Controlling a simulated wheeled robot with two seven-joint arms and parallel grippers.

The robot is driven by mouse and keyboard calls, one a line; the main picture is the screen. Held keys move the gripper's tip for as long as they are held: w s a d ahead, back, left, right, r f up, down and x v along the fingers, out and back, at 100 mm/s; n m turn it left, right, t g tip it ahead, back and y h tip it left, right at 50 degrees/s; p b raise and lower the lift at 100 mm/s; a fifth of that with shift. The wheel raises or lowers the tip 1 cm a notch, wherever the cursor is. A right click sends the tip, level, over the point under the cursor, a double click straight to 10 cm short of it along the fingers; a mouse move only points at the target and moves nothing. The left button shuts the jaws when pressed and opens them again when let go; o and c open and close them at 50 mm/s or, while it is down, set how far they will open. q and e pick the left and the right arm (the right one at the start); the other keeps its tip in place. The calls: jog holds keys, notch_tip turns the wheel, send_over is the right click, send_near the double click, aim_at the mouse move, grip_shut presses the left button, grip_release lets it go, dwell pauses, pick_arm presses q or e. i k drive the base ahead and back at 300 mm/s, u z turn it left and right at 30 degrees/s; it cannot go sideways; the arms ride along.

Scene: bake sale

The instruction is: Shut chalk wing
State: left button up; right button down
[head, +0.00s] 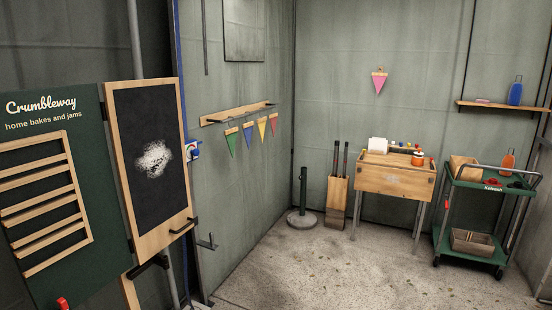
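The chalk wing (118,112) is a black board in a light wooden frame with a white chalk smudge in its middle. It stands at the left, along the right edge of the green "Crumbleway" panel (85,212), and appears open, angled to that panel. A dark handle (183,227) sticks out near the wing's lower right corner. Neither of my grippers is in view.
A red knob-like part (63,303) shows at the bottom left. A wooden desk (395,185) and a green cart (490,183) stand at the back right. Pennants hang from a wall rail (235,114). The concrete floor (320,265) is clear in the middle.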

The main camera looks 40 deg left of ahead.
aim_at(144, 117)
jog(key=u, duration=0.25)
jog(key=i, duration=1.6)
jog(key=u, duration=0.85)
